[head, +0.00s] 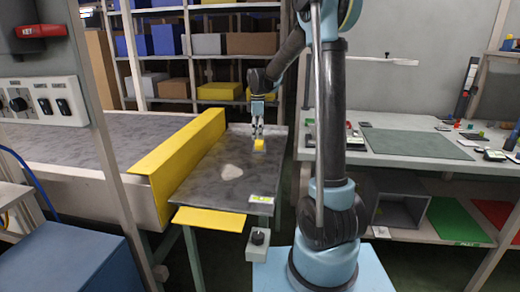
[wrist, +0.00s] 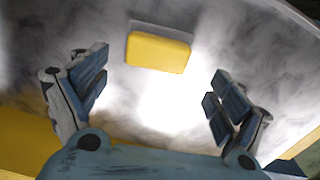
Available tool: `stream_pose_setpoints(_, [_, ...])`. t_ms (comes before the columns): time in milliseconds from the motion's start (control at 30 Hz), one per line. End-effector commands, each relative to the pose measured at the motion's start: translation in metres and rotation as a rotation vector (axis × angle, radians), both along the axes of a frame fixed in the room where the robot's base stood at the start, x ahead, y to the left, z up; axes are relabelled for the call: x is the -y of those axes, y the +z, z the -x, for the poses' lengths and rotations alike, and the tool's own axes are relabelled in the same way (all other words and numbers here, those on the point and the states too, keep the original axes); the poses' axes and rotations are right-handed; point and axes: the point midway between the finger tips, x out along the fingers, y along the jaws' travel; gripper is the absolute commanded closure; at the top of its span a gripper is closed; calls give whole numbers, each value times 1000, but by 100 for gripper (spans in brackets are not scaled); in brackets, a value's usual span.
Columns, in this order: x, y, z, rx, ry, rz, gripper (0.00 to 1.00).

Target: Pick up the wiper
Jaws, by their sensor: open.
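The wiper (head: 259,145) is a small yellow block with a grey edge, lying on the grey metal table in the head view. In the wrist view the wiper (wrist: 158,52) lies ahead of the fingertips, near the top and between the two fingers' lines. My gripper (head: 257,131) hangs pointing down just above the wiper in the head view. In the wrist view my gripper (wrist: 157,85) has its fingers wide apart with nothing between them. The exact gap between fingertips and wiper is unclear.
A pale patch (head: 231,172) lies on the table (head: 208,190). A tall yellow guard (head: 178,155) borders the table's left side, beside the conveyor (head: 80,140). A workbench (head: 385,158) with a green mat (head: 413,144) stands to the right. Shelves with boxes stand behind.

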Motion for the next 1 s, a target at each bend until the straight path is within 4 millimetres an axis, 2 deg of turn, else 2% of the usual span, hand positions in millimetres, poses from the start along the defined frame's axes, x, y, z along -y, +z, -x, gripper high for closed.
stream_pose_setpoints(133, [1, -9, -2, 0, 0, 0, 10])
stream_pose_setpoints(433, [3, -47, -5, 0, 0, 0, 10])
stream_pose_setpoints(767, [3, -53, -5, 0, 0, 0, 10])
stream_pose_setpoints(867, [3, -53, -5, 0, 0, 0, 28])
stream_pose_setpoints(1000, [3, -53, -5, 0, 0, 0, 59])
